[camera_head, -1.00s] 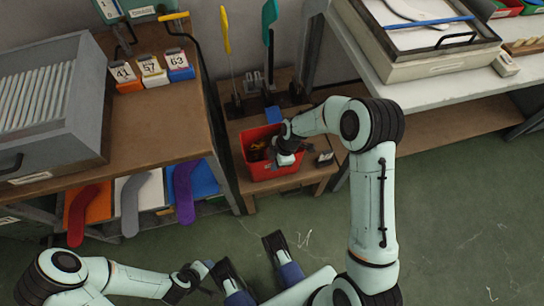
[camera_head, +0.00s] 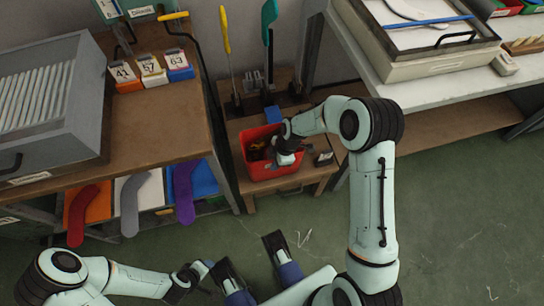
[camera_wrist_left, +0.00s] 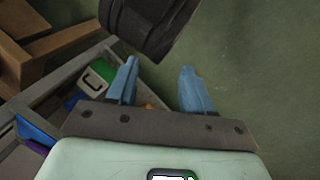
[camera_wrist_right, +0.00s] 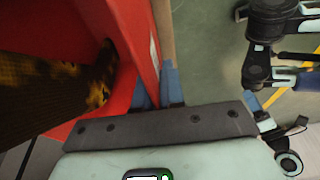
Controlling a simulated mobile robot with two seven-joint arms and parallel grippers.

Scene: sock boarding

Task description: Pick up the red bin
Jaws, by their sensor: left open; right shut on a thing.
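The red bin (camera_head: 272,172) sits on a low wooden stand between the two benches. Dark and yellowish stuff lies inside it. My right gripper (camera_head: 287,148) is at the bin's right side. In the right wrist view, the fingers of my right gripper (camera_wrist_right: 158,85) are shut on the side wall of the red bin (camera_wrist_right: 138,25), with a patterned yellow and black item inside the bin. My left gripper (camera_wrist_left: 156,78) is open and empty. In the head view it is low over the floor, in front of the left bench and well apart from the bin.
The left bench (camera_head: 135,120) carries a grey box and numbered cards, with coloured sock shapes below. Yellow and teal-handled tools (camera_head: 227,50) stand behind the bin. A small dark item (camera_head: 324,158) lies right of it. Green floor (camera_head: 460,220) is open in front.

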